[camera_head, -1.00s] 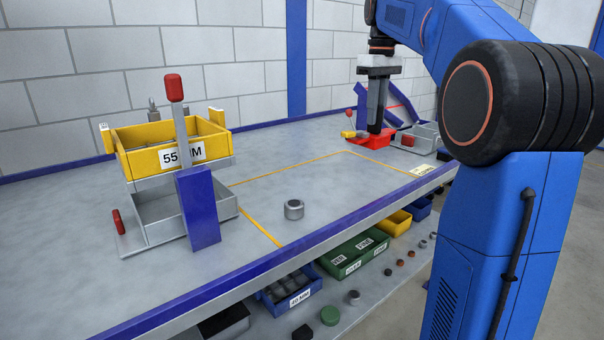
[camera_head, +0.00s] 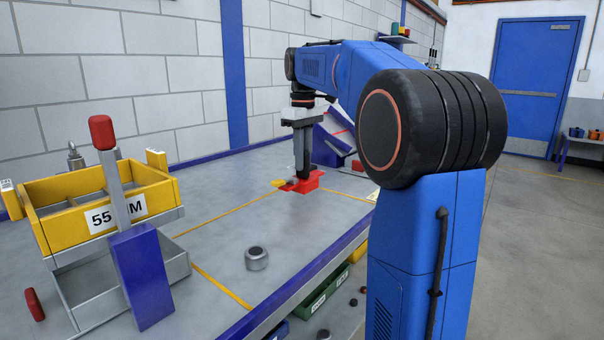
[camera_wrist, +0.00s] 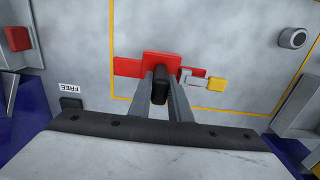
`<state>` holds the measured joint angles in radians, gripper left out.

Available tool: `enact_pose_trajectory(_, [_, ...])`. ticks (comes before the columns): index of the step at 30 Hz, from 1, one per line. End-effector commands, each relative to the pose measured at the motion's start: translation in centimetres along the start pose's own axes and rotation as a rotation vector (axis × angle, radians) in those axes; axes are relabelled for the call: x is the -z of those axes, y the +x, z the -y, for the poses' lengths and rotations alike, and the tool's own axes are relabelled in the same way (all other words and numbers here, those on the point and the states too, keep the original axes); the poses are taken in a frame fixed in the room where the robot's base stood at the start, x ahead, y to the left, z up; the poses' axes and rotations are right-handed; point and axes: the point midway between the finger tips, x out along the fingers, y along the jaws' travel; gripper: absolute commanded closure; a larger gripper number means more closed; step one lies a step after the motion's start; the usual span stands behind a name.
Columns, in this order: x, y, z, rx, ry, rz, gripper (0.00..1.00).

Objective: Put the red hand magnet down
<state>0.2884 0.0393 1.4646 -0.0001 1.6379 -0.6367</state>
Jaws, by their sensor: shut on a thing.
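The red hand magnet (camera_head: 313,180) is at the far part of the bench, below my gripper (camera_head: 302,174). In the wrist view my gripper (camera_wrist: 161,92) is shut on the black grip of the red hand magnet (camera_wrist: 162,60), with one finger on each side. A flat red piece shows at its left, and a grey bar with a yellow end (camera_wrist: 217,84) at its right. The magnet is at or just above the bench top; I cannot tell if it touches. My fingers hide part of it.
A grey metal cylinder (camera_head: 256,258) stands on the bench (camera_head: 215,235) inside yellow lines. A yellow 55 MM bin (camera_head: 100,212) on a lever stand is at the left. A "FREE" label (camera_wrist: 69,88) lies near the magnet. Bare bench lies between the cylinder and the magnet.

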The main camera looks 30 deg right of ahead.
Motion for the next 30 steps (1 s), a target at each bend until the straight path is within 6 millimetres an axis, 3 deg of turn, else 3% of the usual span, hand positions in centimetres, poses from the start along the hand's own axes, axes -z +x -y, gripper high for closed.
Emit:
enact_pose_trajectory(10, [0.0, 3.7, 0.0, 0.000, 0.000, -0.001, 1.00])
enact_pose_trajectory(22, [0.0, 4.1, 0.0, 0.000, 0.000, 0.000, 1.00])
enact_pose_trajectory(23, [0.0, 4.2, 0.0, 0.000, 0.000, 0.000, 0.78])
enact_pose_trajectory(24, [0.0, 4.2, 0.0, 0.000, 0.000, 0.000, 0.69])
enact_pose_trajectory(25, [0.0, 4.2, 0.0, 0.000, 0.000, 0.000, 0.64])
enact_pose_trajectory(30, [0.0, 4.1, 0.0, 0.000, 0.000, 0.000, 0.64])
